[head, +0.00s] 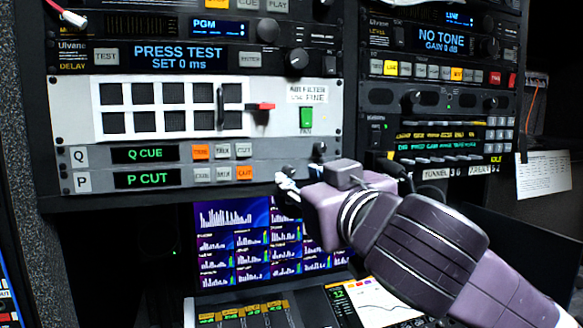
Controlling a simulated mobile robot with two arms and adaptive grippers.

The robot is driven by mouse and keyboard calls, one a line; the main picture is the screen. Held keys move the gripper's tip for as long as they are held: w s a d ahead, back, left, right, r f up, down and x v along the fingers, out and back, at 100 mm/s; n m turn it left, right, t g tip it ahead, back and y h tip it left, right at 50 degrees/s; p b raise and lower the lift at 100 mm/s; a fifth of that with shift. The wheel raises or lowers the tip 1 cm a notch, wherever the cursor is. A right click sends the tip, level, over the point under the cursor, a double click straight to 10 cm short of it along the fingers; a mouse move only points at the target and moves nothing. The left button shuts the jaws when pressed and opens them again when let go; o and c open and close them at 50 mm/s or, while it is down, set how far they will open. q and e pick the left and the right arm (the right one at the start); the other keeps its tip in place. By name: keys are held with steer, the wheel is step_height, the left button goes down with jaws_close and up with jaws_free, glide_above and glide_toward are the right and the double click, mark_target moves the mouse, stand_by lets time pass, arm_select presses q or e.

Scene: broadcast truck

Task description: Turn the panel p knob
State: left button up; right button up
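Panel P (113,190) is the lower grey strip, marked P, at the left of the head view. Its display (147,178) reads P CUT in green, and its rightmost button (245,172), CUT, glows orange. My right gripper (287,184) comes in from the lower right, with its fingertips at the right part of panel P. A dark bit (315,171) that may be the panel P knob shows just above the gripper body; the rest there is hidden. I cannot tell whether the fingers touch anything or how far apart they are. My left gripper is out of view.
Panel Q (113,162) sits directly above, reading Q CUE, with its own dark knob (319,148) at right. Above it is a white panel with a red-tipped handle (265,106) and green switch (306,118). A monitor (228,245) and console lie below. Another rack (440,100) stands right.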

mark_target(290, 172)
steer(key=p+x, duration=0.1)
steer(key=x, duration=0.4)
steer(key=shift+s, duration=0.1)
steer(key=shift+c, duration=0.3)
jaws_close()
